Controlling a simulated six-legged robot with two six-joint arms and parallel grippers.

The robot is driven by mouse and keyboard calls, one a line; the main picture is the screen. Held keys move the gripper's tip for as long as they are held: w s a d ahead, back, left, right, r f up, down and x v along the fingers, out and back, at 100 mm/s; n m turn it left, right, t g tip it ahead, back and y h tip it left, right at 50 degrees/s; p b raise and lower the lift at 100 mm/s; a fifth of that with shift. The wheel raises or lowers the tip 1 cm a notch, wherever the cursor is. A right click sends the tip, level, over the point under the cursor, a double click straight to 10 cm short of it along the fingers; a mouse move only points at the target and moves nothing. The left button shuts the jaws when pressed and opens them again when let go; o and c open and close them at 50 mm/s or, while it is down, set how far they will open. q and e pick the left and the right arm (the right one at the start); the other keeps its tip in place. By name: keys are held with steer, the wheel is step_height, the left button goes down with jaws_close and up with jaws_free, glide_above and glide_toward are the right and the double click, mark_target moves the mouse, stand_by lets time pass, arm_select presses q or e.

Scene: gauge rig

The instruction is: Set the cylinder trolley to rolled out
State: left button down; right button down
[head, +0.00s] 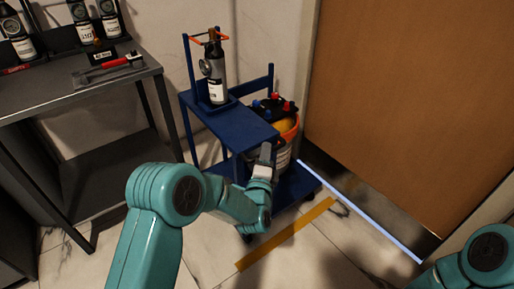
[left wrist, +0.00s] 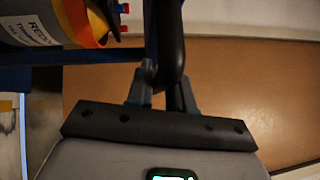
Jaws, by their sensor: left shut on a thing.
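The blue cylinder trolley (head: 232,128) stands by the wall, left of the brown door panel. A dark gas cylinder (head: 215,72) with a gauge and white label stands upright on its top shelf. My left gripper (head: 265,155) is at the trolley's near right side in the head view. In the left wrist view its fingers (left wrist: 165,88) are shut around a dark upright bar (left wrist: 168,35), seemingly the trolley's handle. The bar's ends are hidden. In the head view my arm hides part of the lower shelf. My right gripper is out of view; only its arm shows.
A labelled bucket (head: 284,147) with an orange rim sits on the lower shelf. A yellow strip (head: 285,234) and a pale blue line (head: 362,212) mark the floor. A dark workbench (head: 78,85) with bottles stands left. The floor beside the yellow strip is clear.

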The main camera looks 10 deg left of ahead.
arm_select(q)
steer(key=shift+s+d, duration=0.95)
steer(key=shift+d, duration=0.25)
steer(key=c, duration=1.1)
jaws_free()
steer(key=s+d+f, duration=0.1)
steer(key=s+f, duration=0.1)
steer(key=s, duration=1.4)
steer(key=shift+p, duration=0.35)
steer(key=shift+s+f, duration=0.1)
